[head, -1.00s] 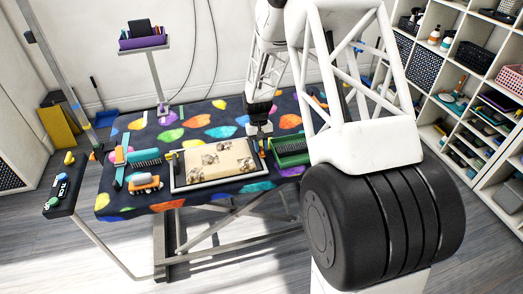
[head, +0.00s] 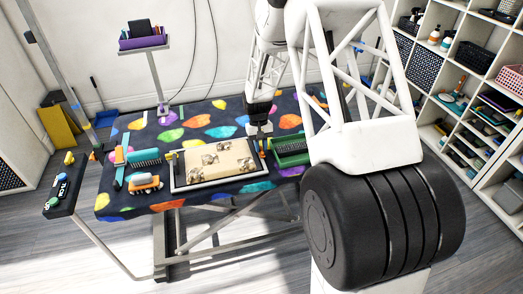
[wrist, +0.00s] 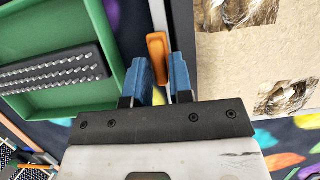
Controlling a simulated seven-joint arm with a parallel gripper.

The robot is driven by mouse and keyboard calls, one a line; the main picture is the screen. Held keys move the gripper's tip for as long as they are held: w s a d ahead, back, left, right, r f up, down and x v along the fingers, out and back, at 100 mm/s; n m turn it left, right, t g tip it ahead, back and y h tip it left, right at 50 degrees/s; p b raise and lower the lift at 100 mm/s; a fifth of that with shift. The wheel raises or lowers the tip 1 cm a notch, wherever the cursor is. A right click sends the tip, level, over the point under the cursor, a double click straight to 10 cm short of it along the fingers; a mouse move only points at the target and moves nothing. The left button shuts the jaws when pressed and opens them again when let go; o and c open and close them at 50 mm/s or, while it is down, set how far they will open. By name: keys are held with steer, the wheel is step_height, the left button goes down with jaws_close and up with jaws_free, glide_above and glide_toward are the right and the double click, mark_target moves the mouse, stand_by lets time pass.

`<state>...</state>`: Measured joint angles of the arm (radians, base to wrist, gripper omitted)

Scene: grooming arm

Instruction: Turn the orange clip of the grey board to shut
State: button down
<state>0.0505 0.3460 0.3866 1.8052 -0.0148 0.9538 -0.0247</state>
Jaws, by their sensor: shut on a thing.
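The orange clip (wrist: 157,58) shows in the wrist view between the blue fingertips of my gripper (wrist: 163,78), which is shut on it. The clip points up in that view, along the edge of the grey board (wrist: 182,28). In the head view the board (head: 178,187) lies on the table with a tan sheet (head: 232,172) and several furry brown patches on it. My gripper (head: 259,134) is at the board's far right corner in the head view. The clip is too small there to make out clearly.
A green tray (wrist: 108,104) with a dark bristled brush (wrist: 60,76) is close beside my gripper. An orange and white tool (head: 145,183) and a teal-handled brush (head: 122,158) lie left of the board. A purple bin (head: 143,41) stands on a post behind.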

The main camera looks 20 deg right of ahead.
stand_by(0.7)
steer(key=shift+m+y, duration=0.5)
steer(key=shift+m, duration=0.9)
steer(key=shift+m, duration=0.7)
steer(key=shift+m+t+y, duration=0.3)
steer(key=shift+m+y, duration=0.2)
steer(key=shift+m, duration=0.2)
steer(key=shift+m+y, duration=0.4)
steer(key=shift+m, duration=1)
steer(key=shift+t, duration=0.3)
